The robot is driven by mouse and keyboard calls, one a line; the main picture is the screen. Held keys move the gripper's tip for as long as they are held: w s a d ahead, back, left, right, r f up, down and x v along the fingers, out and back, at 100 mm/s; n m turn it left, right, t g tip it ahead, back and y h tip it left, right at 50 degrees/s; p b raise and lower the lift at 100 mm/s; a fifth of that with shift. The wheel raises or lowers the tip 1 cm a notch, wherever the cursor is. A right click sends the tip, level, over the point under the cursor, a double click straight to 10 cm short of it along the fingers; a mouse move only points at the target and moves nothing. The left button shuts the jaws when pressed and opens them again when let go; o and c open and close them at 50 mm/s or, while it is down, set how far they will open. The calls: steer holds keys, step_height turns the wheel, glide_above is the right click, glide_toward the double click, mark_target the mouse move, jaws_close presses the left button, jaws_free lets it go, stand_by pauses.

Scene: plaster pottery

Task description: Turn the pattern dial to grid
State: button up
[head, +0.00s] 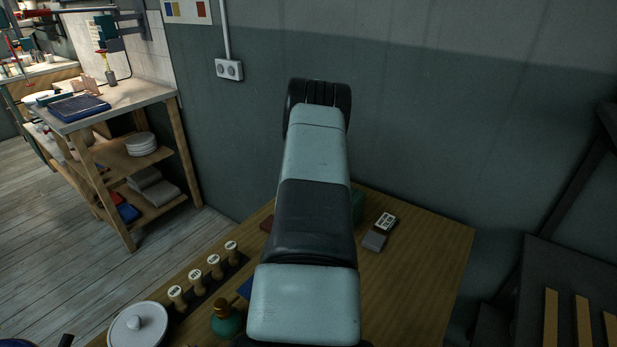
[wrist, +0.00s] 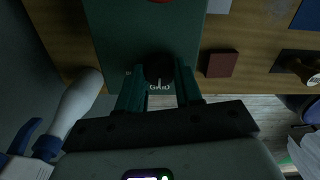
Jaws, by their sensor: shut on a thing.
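A dark green box (wrist: 115,35) lies under my gripper in the wrist view. On its face is a round black pattern dial (wrist: 158,70) with the pale word GRID (wrist: 160,87) beside it. A short pale mark shows between the dial and the word and seems to point at the word. My gripper (wrist: 158,75) is shut on the dial, one finger on each side. Other labels around the dial are hidden or too dark to read. In the head view my arm covers the dial, and only a side of the green box (head: 357,206) shows.
A dark red block (wrist: 222,63) lies right of the box, and a pale rounded handle (wrist: 80,97) is at the left. On the table are a lidded white pot (head: 138,325), a green bottle (head: 227,321), several stamps (head: 214,265) and a grey block (head: 374,241). The table's right side is clear.

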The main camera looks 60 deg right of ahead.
stand_by(0.4)
steer(key=o, duration=1)
steer(key=shift+o, duration=0.2)
step_height(320, 180, up, 11)
steer(key=shift+f, duration=0.1)
